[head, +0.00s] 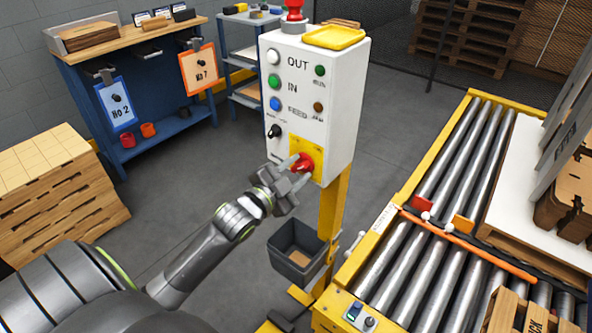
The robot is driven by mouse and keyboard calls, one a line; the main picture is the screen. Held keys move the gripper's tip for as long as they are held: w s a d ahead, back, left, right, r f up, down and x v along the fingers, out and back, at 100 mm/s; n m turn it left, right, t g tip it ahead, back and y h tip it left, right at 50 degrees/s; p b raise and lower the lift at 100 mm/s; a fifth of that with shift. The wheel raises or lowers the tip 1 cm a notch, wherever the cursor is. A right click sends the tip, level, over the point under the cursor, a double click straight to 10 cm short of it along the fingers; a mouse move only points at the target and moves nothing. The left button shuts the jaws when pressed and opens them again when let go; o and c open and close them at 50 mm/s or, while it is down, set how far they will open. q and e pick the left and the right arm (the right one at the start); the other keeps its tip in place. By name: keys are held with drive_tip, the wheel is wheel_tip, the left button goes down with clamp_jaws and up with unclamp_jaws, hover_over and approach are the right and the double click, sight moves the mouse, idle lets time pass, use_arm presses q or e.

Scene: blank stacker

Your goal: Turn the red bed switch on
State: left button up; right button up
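The red switch (305,162) is a knob on a yellow plate at the lower part of the white control box (342,110). My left gripper (295,172) is right at this switch, its two fingers spread, with their tips on either side of the knob's near face. Whether the fingers touch the knob is too small to tell. The gripper hides part of the yellow plate. The box also carries white, green and blue buttons, a black selector (274,131) and small lamps. My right gripper is not in view.
A roller conveyor (410,240) with yellow rails runs along the right. A dark bin (298,250) hangs on the box's yellow post below my gripper. Stacked boards (60,190) stand at left.

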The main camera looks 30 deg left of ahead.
use_arm(q)
drive_tip(key=s+a, duration=0.1)
drive_tip(key=s, duration=1.6)
drive_tip(key=shift+s+a, duration=0.15)
drive_tip(key=shift+a, duration=0.1)
idle(0.6)
